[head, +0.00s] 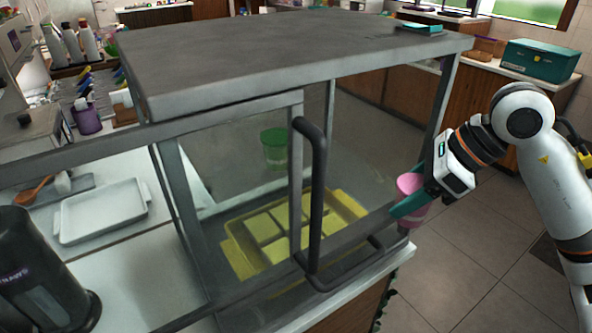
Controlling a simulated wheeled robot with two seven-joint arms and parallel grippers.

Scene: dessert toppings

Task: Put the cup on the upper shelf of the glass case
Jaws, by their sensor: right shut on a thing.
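The glass case (300,62) has a grey top, metal frame and clear panes, with a dark bar handle (318,200) on its front. My right gripper (412,205), with teal fingers, is shut on a pink cup (412,186) beside the right end of the case. The cup looks roughly upright, and the fingers cover part of it. Inside the case, a green cup (274,150) stands toward the back, above a yellow tray (240,255) with square compartments. I cannot clearly tell the shelf edges through the glass. My left gripper is out of view.
A white tray (103,212) lies on the counter left of the case. A teal box (541,60) sits on the back right counter. Open tiled floor (470,255) lies right of the case.

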